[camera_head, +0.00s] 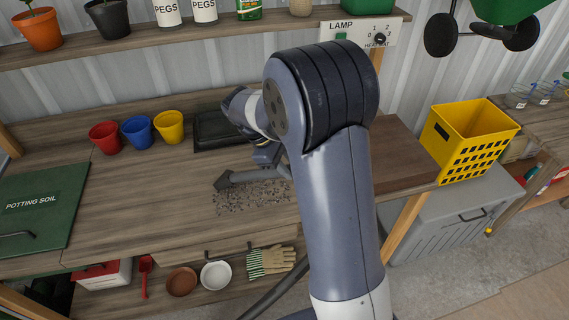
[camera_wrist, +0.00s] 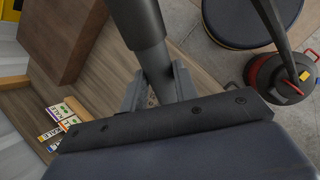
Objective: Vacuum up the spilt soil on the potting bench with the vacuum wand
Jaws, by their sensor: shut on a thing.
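The spilt soil (camera_head: 262,200) is a patch of dark specks on the potting bench (camera_head: 120,200), left of my arm. The dark grey vacuum wand (camera_head: 262,175) has its wedge-shaped nozzle (camera_head: 224,181) at the patch's left far edge, low over the bench. I cannot tell whether it touches the wood. My gripper (camera_head: 266,154) is above the wand, partly hidden by my arm. In the wrist view my gripper (camera_wrist: 158,92) is shut on the wand's dark tube (camera_wrist: 138,22). My arm hides part of the bench right of the soil.
Red (camera_head: 105,138), blue (camera_head: 137,131) and yellow (camera_head: 169,126) pots stand behind the soil, beside a black tray (camera_head: 215,132). A yellow crate (camera_head: 462,150) stands right. The vacuum canister (camera_wrist: 286,80) is on the floor.

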